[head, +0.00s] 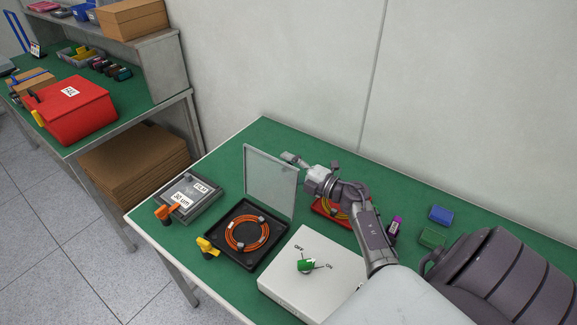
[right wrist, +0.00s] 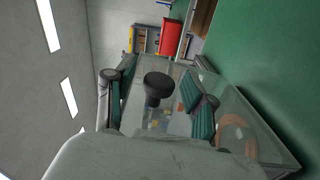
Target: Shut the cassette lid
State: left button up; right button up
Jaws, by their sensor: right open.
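The open cassette is a black tray (head: 218,256) with a coil of orange cable (head: 247,234) inside and a yellow latch (head: 207,246) at its left. Its clear lid (head: 270,180) stands upright along the tray's far side. My right gripper (head: 290,159) is open at the lid's upper right edge. In the right wrist view its two fingers (right wrist: 158,98) are apart, with the lid pane (right wrist: 245,110) close by; the orange coil shows through it. I cannot tell whether the fingers touch the lid. My left gripper is not in view.
A closed grey case (head: 190,197) with an orange latch lies left of the cassette. A white box (head: 315,280) with a green knob stands at its right. A red tray (head: 329,210) sits partly hidden behind my right arm. Blue (head: 441,214) and green (head: 432,237) blocks lie right.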

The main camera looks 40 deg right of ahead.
grip_shut()
jog(key=shift+a, duration=0.15)
jog(key=shift+s+a+r+n, duration=0.2)
jog(key=shift+a+n, duration=0.1)
jog(key=shift+a, duration=0.1)
jog(key=s+a+n+b, duration=0.1)
jog(key=s+a+n, duration=0.1)
jog(key=a+n, duration=0.4)
jog(key=shift+s+a+f, duration=0.2)
jog(key=shift+s+a, duration=0.1)
jog(key=shift+a, duration=1.15)
jog(key=shift+n, duration=0.3)
grip_release()
